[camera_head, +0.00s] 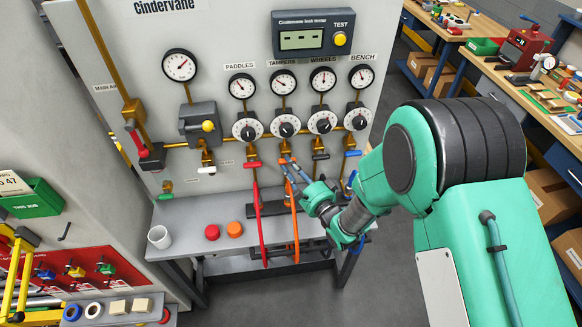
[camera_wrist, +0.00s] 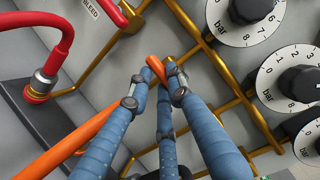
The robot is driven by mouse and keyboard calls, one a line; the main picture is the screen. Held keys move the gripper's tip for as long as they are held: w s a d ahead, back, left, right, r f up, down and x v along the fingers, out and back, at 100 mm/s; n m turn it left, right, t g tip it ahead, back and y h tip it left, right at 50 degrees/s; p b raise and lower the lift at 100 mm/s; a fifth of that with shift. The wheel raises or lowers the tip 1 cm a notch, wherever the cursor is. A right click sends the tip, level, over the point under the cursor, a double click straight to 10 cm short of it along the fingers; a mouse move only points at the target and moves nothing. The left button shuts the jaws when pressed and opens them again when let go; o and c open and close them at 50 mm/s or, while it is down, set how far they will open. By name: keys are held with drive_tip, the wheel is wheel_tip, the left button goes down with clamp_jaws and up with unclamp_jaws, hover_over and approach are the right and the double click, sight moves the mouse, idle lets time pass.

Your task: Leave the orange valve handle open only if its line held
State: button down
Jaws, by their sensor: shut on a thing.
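The gauge board shows four columns, labelled PADDLES, TAMPERS, WHEELS and BENCH. The TAMPERS column has a round gauge (camera_head: 283,82) and a dial knob (camera_head: 286,126); its needle is too small to read exactly. My gripper (camera_head: 287,163) is below that knob, shut on the orange valve handle (camera_wrist: 156,66), whose tip shows between the blue fingers in the wrist view. The fingers hide most of the handle, so its angle is unclear. An orange hose (camera_head: 295,228) hangs beneath. The test display (camera_head: 302,40) shows only dashes, beside the yellow TEST button (camera_head: 340,39).
A red handle (camera_head: 253,164), a black handle (camera_head: 320,157) and a blue handle (camera_head: 353,153) flank the gripper. A red hose (camera_head: 260,225) hangs close by. A red cap (camera_head: 212,232), an orange cap (camera_head: 234,229) and a white cup (camera_head: 159,237) stand on the bench.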

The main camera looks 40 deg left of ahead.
drive_tip(key=shift+n, duration=0.4)
drive_tip(key=shift+s+a+r+n+t+h+b, duration=0.15)
drive_tip(key=shift+n+t+h+b, duration=0.35)
drive_tip(key=shift+n+h, duration=1.15)
drive_tip(key=shift+d+r+n+t+h+b, duration=0.1)
drive_tip(key=shift+r+n+t+h+b, duration=0.4)
drive_tip(key=shift+n, duration=2.05)
drive_tip(key=shift+s+a+f+n+t+h+b, duration=0.1)
drive_tip(key=shift+n+t+h+b, duration=0.35)
drive_tip(key=shift+n+h, duration=1.35)
drive_tip(key=shift+n+y, duration=0.35)
drive_tip(key=shift+n, duration=0.05)
drive_tip(key=shift+r, duration=0.1)
drive_tip(key=c, duration=1.6)
unclamp_jaws()
drive_tip(key=shift+r, duration=0.1)
